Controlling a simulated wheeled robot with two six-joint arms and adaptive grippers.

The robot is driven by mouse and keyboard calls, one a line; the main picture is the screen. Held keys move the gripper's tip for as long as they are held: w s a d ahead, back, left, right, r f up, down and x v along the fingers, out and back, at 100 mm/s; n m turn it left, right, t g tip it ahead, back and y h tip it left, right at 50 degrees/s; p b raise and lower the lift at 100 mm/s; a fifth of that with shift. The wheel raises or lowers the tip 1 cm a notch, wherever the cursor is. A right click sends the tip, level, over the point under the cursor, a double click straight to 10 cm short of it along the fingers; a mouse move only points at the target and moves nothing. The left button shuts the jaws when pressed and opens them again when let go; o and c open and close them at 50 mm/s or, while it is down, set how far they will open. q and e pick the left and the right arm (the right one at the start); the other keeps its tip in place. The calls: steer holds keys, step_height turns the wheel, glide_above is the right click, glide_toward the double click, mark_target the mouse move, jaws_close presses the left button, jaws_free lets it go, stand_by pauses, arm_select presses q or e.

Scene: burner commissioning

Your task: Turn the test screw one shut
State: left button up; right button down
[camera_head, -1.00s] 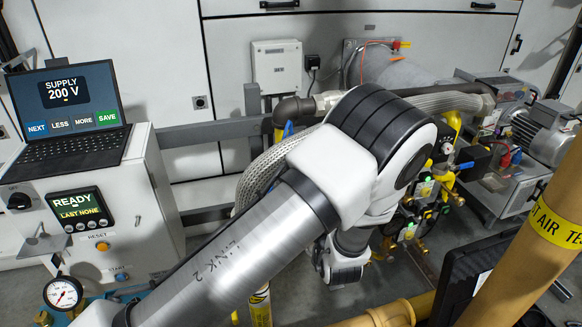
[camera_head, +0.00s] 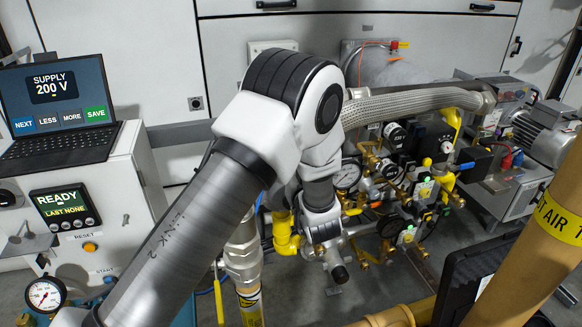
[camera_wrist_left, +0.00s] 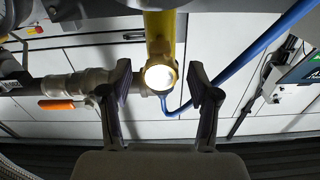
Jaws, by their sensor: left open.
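In the left wrist view my left gripper (camera_wrist_left: 160,88) is open, with one finger on each side of the brightly lit round end of a yellow fitting (camera_wrist_left: 160,76). I see no clear contact between the fingers and this fitting. In the head view my left arm reaches over to the valve train (camera_head: 400,180), and its fingers are not clearly visible there. The valve train carries brass fittings, gauges and yellow parts. I cannot tell which part is test screw one. My right gripper is in neither view.
A laptop (camera_head: 62,110) reads SUPPLY 200 V, above a panel display (camera_head: 66,207) reading READY, LAST NONE. A braided hose (camera_head: 415,104) crosses behind the valve train. A yellow pipe (camera_head: 535,235) slants at right. The wrist view shows a blue hose (camera_wrist_left: 245,62) and an orange handle (camera_wrist_left: 57,104).

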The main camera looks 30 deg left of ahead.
arm_select(q)
steer(key=c, duration=1.2)
steer(key=shift+o, duration=0.2)
steer(key=shift+s+r+m+p, duration=0.1)
steer(key=shift+m+p, duration=7.25)
steer(key=shift+m, duration=2.55)
